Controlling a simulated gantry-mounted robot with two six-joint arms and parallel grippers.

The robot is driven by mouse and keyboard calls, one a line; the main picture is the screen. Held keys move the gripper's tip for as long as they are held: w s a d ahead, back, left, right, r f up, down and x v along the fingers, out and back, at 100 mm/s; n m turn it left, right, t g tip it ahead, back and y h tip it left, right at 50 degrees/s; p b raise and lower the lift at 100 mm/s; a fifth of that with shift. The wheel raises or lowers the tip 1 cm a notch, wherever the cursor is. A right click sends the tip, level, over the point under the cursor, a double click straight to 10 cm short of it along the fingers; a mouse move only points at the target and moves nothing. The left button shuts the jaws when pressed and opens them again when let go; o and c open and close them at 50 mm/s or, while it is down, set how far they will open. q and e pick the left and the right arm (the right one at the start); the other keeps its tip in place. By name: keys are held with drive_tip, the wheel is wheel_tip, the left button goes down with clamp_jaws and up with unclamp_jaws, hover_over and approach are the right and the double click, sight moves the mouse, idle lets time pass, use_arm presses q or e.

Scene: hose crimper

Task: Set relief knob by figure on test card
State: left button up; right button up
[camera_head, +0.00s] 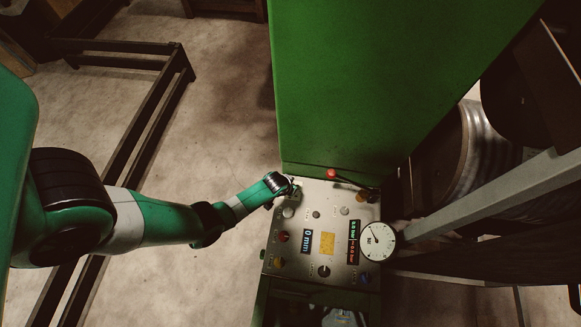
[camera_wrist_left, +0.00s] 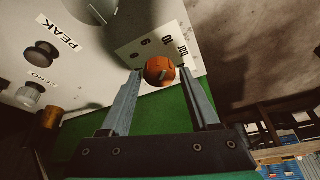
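My left gripper (camera_head: 293,188) is at the back left corner of the control panel (camera_head: 338,211). In the left wrist view its two fingers (camera_wrist_left: 160,70) are open, one on each side of an orange-red knob (camera_wrist_left: 160,71). A gap seems to show between the knob and each finger; I cannot tell contact for sure. A scale plate (camera_wrist_left: 155,42) beside the knob reads "bar" with figures such as 10, 8 and 6. A yellow card (camera_head: 327,243) lies mid-panel; its writing is too small to read. My right gripper is not in view.
The panel also carries a round gauge (camera_head: 376,241), a blue "0 mm" display (camera_head: 307,241), a bar readout (camera_head: 354,240), a red-tipped lever (camera_head: 332,174) and several other knobs. A PEAK knob (camera_wrist_left: 41,55) is near my gripper. A tall green cabinet (camera_head: 380,80) rises behind.

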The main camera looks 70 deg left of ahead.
use_arm(q)
clamp_jaws()
drive_tip(key=shift+m, duration=0.3)
drive_tip(key=m+h, duration=0.1)
drive_tip(key=m, duration=0.2)
drive_tip(key=shift+a+t, duration=0.1)
drive_tip(key=shift+t, duration=0.3)
drive_tip(key=m+h, duration=0.2)
drive_tip(key=m, duration=0.3)
drive_tip(key=shift+a, duration=0.1)
idle(0.3)
drive_tip(key=shift+o, duration=1.6)
unclamp_jaws()
